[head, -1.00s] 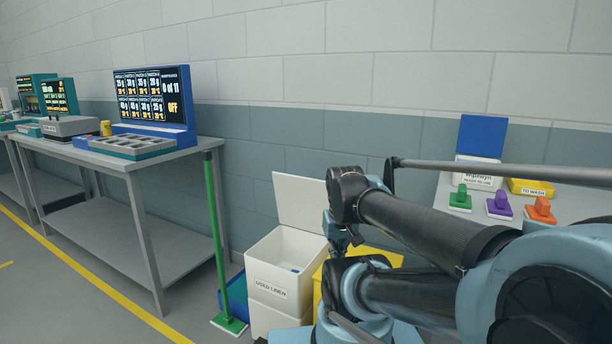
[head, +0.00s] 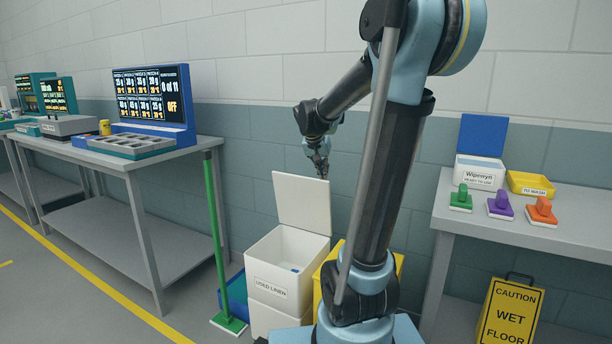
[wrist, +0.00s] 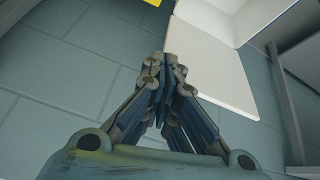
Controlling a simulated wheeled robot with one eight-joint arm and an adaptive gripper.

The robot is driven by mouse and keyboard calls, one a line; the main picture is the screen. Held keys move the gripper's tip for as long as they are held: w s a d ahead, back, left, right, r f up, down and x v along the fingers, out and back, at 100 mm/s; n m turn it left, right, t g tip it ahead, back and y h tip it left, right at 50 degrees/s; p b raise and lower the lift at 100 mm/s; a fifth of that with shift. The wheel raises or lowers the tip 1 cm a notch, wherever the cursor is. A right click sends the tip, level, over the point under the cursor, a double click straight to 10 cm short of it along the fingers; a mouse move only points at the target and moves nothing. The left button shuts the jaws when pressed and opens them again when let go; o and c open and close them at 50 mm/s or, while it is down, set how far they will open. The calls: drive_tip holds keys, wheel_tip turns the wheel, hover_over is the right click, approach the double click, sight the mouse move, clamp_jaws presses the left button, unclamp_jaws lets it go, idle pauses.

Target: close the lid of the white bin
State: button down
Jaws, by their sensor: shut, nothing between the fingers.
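The white bin (head: 262,278), labelled "USED LINEN", stands on the floor against the wall. Its lid (head: 303,203) stands open and upright at the back of the bin. A small blue item lies inside. My gripper (head: 322,172) is shut and empty, pointing down by the lid's top right corner. It looks slightly above or behind the lid; I cannot tell whether they touch. In the wrist view my gripper's fingertips (wrist: 172,58) meet beside the white lid panel (wrist: 215,75), with the lid to their right.
A yellow bin (head: 330,283) stands right of the white bin, partly hidden by my arm. A grey bench (head: 150,170) stands left, a table (head: 560,236) right, with a wet floor sign (head: 510,312) below.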

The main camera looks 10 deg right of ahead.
drive_tip(key=w+a+m+t+h, duration=0.2)
drive_tip(key=w+a+m, duration=0.15)
drive_tip(key=w, duration=1.75)
drive_tip(key=w+a+x, duration=0.1)
drive_tip(key=x, duration=0.9)
drive_tip(key=shift+n, duration=0.45)
drive_tip(key=shift+s+a+f, duration=0.2)
drive_tip(key=shift+s+a, duration=0.35)
drive_tip(key=shift+s, duration=0.35)
drive_tip(key=shift+s+a+f, duration=0.25)
drive_tip(key=shift+s+a, duration=0.3)
drive_tip(key=shift+s, duration=0.35)
